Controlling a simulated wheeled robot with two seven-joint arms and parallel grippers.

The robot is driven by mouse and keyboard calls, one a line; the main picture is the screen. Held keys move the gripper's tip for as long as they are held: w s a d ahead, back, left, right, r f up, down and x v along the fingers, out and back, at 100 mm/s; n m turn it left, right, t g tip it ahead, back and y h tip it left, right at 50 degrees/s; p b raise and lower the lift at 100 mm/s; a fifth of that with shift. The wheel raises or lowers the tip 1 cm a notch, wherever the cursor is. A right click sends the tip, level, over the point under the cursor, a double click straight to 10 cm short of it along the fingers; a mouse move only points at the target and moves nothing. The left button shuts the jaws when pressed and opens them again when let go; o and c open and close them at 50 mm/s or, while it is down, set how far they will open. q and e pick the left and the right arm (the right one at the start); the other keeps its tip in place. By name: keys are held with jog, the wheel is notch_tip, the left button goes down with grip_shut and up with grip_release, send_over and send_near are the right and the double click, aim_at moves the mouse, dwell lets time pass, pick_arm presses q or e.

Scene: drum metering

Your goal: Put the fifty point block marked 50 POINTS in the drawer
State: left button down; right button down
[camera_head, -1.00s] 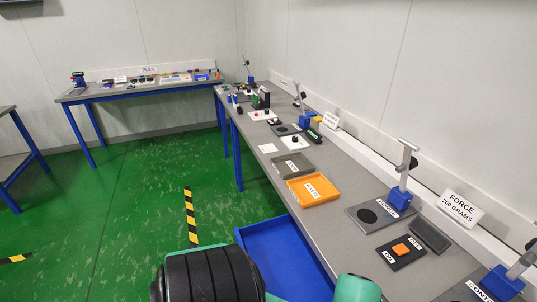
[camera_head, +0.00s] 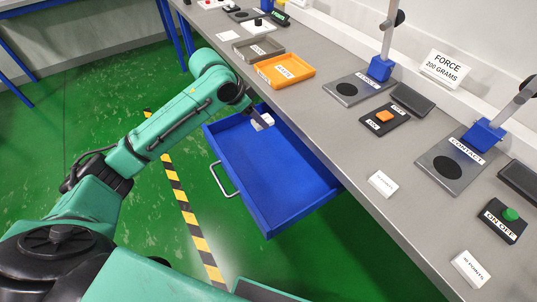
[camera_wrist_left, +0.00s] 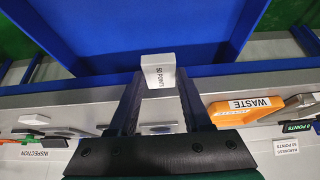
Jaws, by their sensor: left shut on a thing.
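My left gripper (camera_head: 256,118) is shut on a small white block (camera_head: 265,121), the fifty point block. In the left wrist view its label reads 50 POINTS, and the block (camera_wrist_left: 158,70) sits between the fingertips (camera_wrist_left: 157,82). The blue drawer (camera_head: 275,175) is pulled out from under the bench, open and empty as far as I can see. The block appears over the drawer's far end near the bench edge; its exact height above the drawer floor is hard to tell. The drawer's blue inside (camera_wrist_left: 130,30) fills the top of the wrist view. My right gripper is not in view.
Two white labelled blocks lie on the bench, one near the middle (camera_head: 383,184) and one at lower right (camera_head: 470,269). An orange WASTE tray (camera_head: 285,70) and a grey tray (camera_head: 258,49) stand behind the drawer. The drawer's handle (camera_head: 222,180) sticks out left.

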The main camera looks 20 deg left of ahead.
aim_at(265, 155)
pick_arm(q)
notch_tip(265, 155, down, 16)
jog(key=shift+r+b, duration=0.2)
jog(key=shift+b, duration=0.1)
jog(key=shift+c, duration=1.7)
grip_release()
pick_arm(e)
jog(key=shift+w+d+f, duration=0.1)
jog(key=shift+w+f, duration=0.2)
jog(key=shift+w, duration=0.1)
pick_arm(q)
jog(key=shift+r, duration=0.15)
jog(key=p+v, duration=0.1)
jog(key=v, duration=1)
jog(key=shift+a+r, duration=0.15)
jog(key=shift+r, duration=0.25)
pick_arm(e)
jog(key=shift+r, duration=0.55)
pick_arm(q)
jog(key=shift+s, duration=0.15)
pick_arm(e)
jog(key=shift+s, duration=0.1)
